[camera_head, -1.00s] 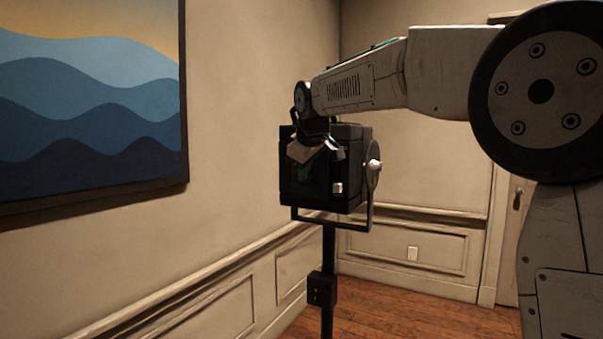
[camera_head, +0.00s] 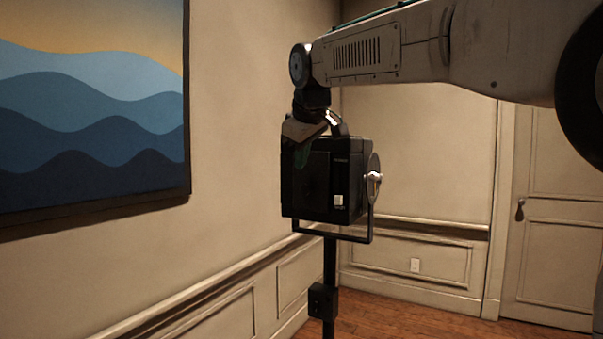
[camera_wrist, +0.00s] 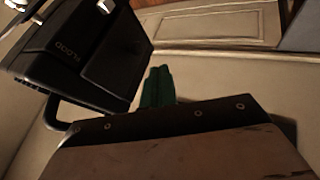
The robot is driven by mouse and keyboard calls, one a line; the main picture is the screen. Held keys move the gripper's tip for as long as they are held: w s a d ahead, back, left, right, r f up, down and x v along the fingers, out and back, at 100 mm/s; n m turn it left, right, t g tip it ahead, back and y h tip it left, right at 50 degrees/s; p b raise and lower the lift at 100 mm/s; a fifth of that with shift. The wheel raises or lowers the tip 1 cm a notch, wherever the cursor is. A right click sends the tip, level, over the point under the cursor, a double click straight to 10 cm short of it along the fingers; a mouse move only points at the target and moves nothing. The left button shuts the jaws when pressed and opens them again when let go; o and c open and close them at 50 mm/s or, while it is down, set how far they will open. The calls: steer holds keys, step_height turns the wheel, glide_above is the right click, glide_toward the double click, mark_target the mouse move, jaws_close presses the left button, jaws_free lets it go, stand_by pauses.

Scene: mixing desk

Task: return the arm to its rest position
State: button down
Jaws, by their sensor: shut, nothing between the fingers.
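My arm reaches in from the right in the head view, with my gripper (camera_head: 304,152) at its end, pointing down. The gripper is near the top of a black flood lamp (camera_head: 322,185) on a stand and overlaps it in the picture. I cannot tell whether they touch. In the wrist view, my gripper's green fingers (camera_wrist: 157,86) are together with nothing between them. The black lamp housing (camera_wrist: 85,55), lettered "FLOOD", is to their left there, with its bracket below.
The lamp's stand (camera_head: 329,285) goes down to the wooden floor. A wave painting (camera_head: 90,110) hangs on the left wall. A door (camera_head: 550,220) is at the right. Open space lies between the lamp and the door.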

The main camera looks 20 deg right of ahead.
steer(key=s+d+f+m+g, duration=0.3)
steer(key=s+f, duration=1.1)
steer(key=s, duration=0.5)
steer(key=s+d+f+m+g, duration=0.3)
steer(key=s+f, duration=1.2)
steer(key=s, duration=0.5)
steer(key=shift+d+f+m, duration=0.2)
steer(key=shift+d+m, duration=0.65)
steer(key=shift+m, duration=0.35)
